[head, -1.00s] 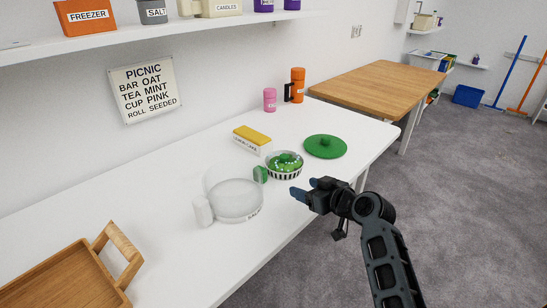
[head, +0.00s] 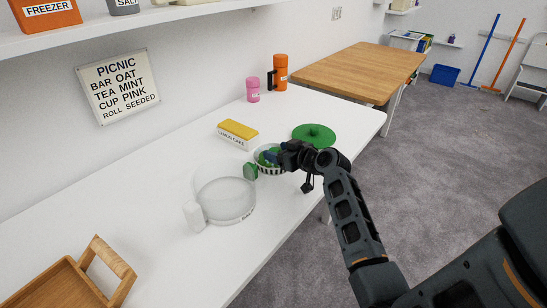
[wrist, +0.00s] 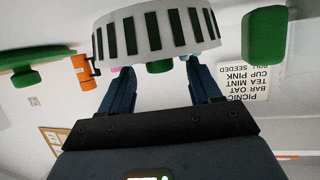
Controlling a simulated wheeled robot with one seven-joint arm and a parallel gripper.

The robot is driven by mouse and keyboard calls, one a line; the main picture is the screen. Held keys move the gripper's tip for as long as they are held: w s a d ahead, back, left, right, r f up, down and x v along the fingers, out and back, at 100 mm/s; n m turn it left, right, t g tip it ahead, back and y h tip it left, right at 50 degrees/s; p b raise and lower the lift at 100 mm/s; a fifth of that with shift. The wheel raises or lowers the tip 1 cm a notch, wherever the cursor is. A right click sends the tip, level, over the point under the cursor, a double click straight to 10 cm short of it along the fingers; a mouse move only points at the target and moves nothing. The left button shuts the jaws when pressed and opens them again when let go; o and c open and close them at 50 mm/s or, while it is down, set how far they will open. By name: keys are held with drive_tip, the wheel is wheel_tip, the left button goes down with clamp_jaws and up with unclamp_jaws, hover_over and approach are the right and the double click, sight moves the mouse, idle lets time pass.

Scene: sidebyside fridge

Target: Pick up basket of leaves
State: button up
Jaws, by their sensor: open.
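The basket of leaves (head: 272,171) is a small round bowl with black and white vertical stripes and green contents. It stands on the white table, partly hidden by my gripper in the head view. In the wrist view, which is upside down, its striped wall (wrist: 155,34) fills the upper middle, with a bit of green at its rim. My gripper (head: 271,157) is at the basket's right side and top in the head view. In the wrist view its blue fingers (wrist: 160,68) are apart, with their tips close to the rim. I cannot tell whether they touch it.
A green block (head: 250,171) and a clear round container (head: 225,200) stand close left of the basket. A green lid (head: 314,134) lies behind it to the right. A yellow-topped box (head: 238,132) stands behind. A wooden tray (head: 62,285) is at the front left.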

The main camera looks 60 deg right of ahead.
drive_tip(key=shift+w+f, duration=0.1)
drive_tip(key=shift+w, duration=0.05)
clamp_jaws()
idle(0.5)
